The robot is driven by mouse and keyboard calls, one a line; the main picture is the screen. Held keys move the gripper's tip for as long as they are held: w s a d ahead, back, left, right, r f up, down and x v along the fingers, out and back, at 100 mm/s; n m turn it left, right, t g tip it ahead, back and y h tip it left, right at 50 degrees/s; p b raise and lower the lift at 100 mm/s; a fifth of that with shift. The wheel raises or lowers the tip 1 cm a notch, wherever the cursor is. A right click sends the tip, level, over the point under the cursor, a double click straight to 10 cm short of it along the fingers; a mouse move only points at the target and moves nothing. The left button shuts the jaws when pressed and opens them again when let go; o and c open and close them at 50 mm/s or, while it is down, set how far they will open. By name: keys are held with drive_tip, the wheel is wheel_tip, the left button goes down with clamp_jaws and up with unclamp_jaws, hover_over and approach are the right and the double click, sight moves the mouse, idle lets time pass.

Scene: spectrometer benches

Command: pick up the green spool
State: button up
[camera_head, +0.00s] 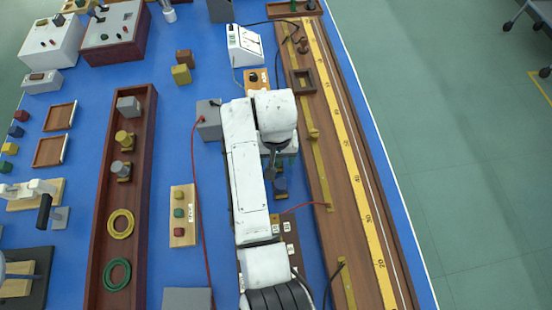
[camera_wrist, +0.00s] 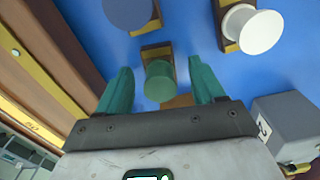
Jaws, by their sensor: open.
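The green spool (camera_wrist: 159,84) shows in the wrist view on a small wooden block, its round end facing the camera. My gripper (camera_wrist: 160,66) is open, with one teal finger to the left of the spool and one to the right. Gaps show between the spool and both fingers, so they appear apart from it. In the head view my white arm reaches over the blue bench, and its wrist covers the spool there; I cannot make the spool out.
A blue spool (camera_wrist: 128,10) and a white spool (camera_wrist: 250,30) stand close by on similar blocks. A grey box (camera_wrist: 290,122) is right of my gripper. A long wooden rail with a yellow scale (camera_head: 352,170) runs along the right. A red cable (camera_head: 197,180) lies left of my arm.

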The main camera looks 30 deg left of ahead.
drive_tip(key=shift+c, duration=0.3)
drive_tip(key=c, duration=1.1)
drive_tip(key=shift+r, duration=0.55)
drive_tip(key=s+a+r, duration=0.3)
drive_tip(key=a+r, duration=0.3)
drive_tip(key=r, duration=0.1)
drive_tip(key=s+a+r+p, duration=0.1)
drive_tip(key=s+a+r, duration=0.1)
drive_tip(key=a+r, duration=0.4)
drive_tip(key=shift+s+a+r, duration=0.4)
drive_tip(key=shift+r, duration=0.55)
drive_tip(key=shift+d+f, duration=0.1)
